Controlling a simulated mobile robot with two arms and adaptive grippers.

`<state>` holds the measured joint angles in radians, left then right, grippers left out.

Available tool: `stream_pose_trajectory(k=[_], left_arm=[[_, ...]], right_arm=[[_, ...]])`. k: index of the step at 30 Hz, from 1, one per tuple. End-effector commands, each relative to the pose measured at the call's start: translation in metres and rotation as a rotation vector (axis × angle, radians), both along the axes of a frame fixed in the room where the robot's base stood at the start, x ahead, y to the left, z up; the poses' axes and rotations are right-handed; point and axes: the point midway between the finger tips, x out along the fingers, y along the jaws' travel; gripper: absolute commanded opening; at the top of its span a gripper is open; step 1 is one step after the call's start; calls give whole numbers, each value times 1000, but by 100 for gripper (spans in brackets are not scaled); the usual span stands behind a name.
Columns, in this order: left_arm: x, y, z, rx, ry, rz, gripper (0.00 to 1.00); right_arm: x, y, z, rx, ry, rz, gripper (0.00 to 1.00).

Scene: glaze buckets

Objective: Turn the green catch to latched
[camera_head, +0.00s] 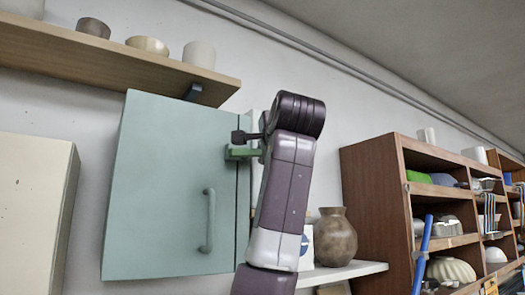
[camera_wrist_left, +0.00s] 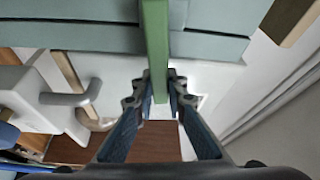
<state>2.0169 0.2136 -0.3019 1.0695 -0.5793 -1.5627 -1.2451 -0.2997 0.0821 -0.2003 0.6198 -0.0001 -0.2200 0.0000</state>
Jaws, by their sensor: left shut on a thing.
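The green catch (camera_head: 240,153) lies level across the right edge of the teal cabinet door (camera_head: 165,190), at the gap between the door and the narrow strip beside it. My left gripper (camera_head: 243,137) is at the catch, partly hidden behind my dark purple arm. In the left wrist view, the two fingers (camera_wrist_left: 160,75) are shut on the green catch (camera_wrist_left: 156,45), one on each side. The catch's right end is hidden behind my arm in the head view. My right gripper is not in view.
A wooden shelf (camera_head: 60,50) with bowls and a cup hangs above the cabinet. A brown vase (camera_head: 335,238) stands on a white shelf (camera_head: 345,272) to the right of my arm. A wooden shelving unit (camera_head: 372,200) stands further right.

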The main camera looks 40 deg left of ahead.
Motion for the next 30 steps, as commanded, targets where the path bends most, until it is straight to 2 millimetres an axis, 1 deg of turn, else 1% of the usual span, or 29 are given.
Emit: stream_pose_trajectory(k=[3, 10, 27, 28, 30], left_arm=[[0, -1, -2, 17, 63, -1, 0], [1, 0, -5, 38, 139, -1, 0], [1, 0, -8, 46, 167, 0, 0], [1, 0, -8, 45, 166, -1, 15], [1, 0, -8, 45, 166, -1, 23]], right_arm=[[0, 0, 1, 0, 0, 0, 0], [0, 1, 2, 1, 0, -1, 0], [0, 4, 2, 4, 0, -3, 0], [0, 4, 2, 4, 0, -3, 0], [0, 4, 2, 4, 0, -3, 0]])
